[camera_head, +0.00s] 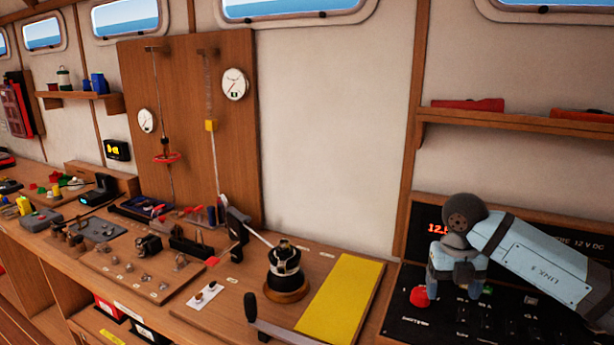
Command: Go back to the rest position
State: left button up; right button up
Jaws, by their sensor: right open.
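My right gripper (453,284) is in the camera_head view at the right, below the dark round joint of my light blue right arm. It hangs over the black 12 V DC panel (405,315) and is open, with nothing seen between its fingers. A red knob (419,296) on the panel shows close beside it; I cannot tell whether they touch. My left gripper is not in view.
A wooden board (185,110) with gauges stands behind. A shelf (520,121) with red items runs above my right arm.

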jog(key=s+a+f+n+g+y+p, duration=0.1)
jog(key=s+a+f+y, duration=0.25)
jog(key=a, duration=0.45)
jog(key=s+a+f+n+g+y+p, duration=0.2)
jog(key=s+a+y, duration=0.25)
jog(key=a, duration=0.35)
jog(key=s+a+r+m+t+y+p, duration=0.45)
jog(key=a+m+t+y, duration=0.35)
jog(key=y, duration=0.5)
jog(key=s+d+f+m+t+h+p, duration=0.15)
jog(key=d+f+m+t+h, duration=0.35)
jog(key=m, duration=0.5)
jog(key=s+d+f+m+t+h+p, duration=0.1)
jog(key=s+d+f+m+t+h, duration=0.2)
jog(key=m+t+h, duration=0.55)
jog(key=s+d+f+m+g+h, duration=0.2)
jog(key=s+d+f+m+g, duration=0.1)
jog(key=s+f, duration=0.3)
jog(key=s+d+f+m+g+h+p, duration=0.1)
jog(key=s+d+f+m+g+h, duration=0.1)
jog(key=s+d+f+m+g, duration=0.2)
notch_tip(320, 180, down, 3)
jog(key=shift+s+r+m+g, duration=0.1)
jog(key=shift+s+m+g, duration=0.3)
jog(key=shift+s, duration=0.65)
